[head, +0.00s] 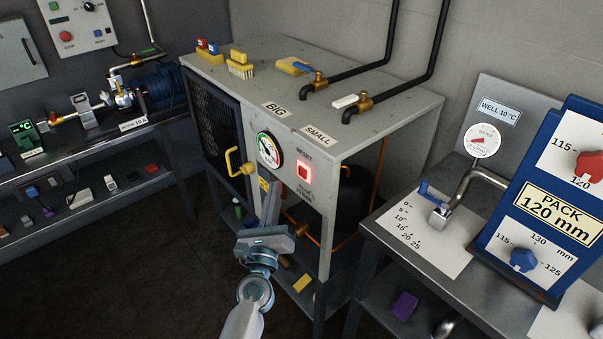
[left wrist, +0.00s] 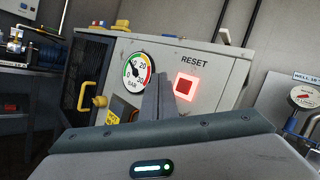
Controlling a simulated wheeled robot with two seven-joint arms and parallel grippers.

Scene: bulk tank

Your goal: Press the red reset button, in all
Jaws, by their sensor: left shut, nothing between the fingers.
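The red reset button (head: 303,172) glows on the front panel of the grey machine (head: 333,230), under the label RESET. It also shows in the left wrist view (left wrist: 185,87), lit with a pale square border. My left gripper (head: 273,192) is shut and empty, its fingers pointing toward the panel. In the head view its tips are left of and a little below the button. In the left wrist view the fingertips (left wrist: 164,80) appear just left of the button. I cannot tell the exact gap to the panel. My right gripper is not in view.
A round pressure gauge (head: 270,149) sits left of the button, and a yellow handle (head: 238,162) further left. Black pipes with brass valves (head: 317,82) stand on the machine's top. A bench with a blue panel (head: 535,200) stands at the right.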

